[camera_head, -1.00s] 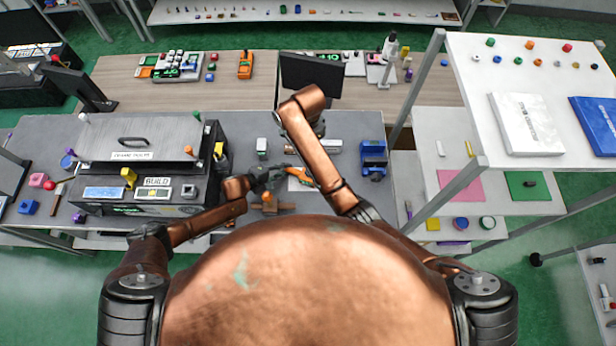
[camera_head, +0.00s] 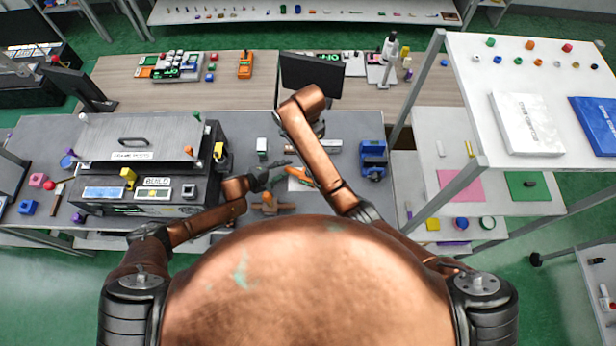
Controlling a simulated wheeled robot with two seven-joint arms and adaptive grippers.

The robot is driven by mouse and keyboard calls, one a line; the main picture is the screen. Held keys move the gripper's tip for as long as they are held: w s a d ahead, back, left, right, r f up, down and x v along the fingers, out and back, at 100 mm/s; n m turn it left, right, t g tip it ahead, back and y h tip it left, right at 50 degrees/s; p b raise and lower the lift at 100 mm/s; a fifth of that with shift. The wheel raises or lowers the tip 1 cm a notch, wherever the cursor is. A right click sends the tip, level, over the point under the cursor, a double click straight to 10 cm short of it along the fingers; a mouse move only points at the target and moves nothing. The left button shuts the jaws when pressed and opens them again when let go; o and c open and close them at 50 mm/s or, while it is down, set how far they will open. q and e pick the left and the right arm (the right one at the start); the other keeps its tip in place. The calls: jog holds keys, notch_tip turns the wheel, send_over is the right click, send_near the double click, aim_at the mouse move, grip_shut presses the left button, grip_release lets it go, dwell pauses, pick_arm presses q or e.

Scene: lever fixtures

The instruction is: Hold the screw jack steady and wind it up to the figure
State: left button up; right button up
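An orange-brown fixture (camera_head: 268,203) with a short upright and a crosswise part stands on the grey bench just in front of my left gripper. It may be the screw jack, but it is too small to be sure. An orange piece (camera_head: 300,176) lies to the right of the gripper, partly covered by my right arm. My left gripper (camera_head: 272,177) is dark and close to both; whether its fingers are closed or touching anything cannot be made out. My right gripper is mostly hidden behind its raised forearm; only a dark part (camera_head: 319,129) shows. No figure is readable on the fixture.
A large grey-topped box (camera_head: 140,137) with a BUILD label fills the bench at left. A blue device (camera_head: 373,158) stands right of my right arm. A dark monitor (camera_head: 312,74) is behind. A white shelf unit (camera_head: 462,80) bounds the right side.

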pick_arm(q)
jog(key=shift+s, duration=0.1)
jog(key=shift+v, duration=3.95)
jog(key=shift+a, duration=0.1)
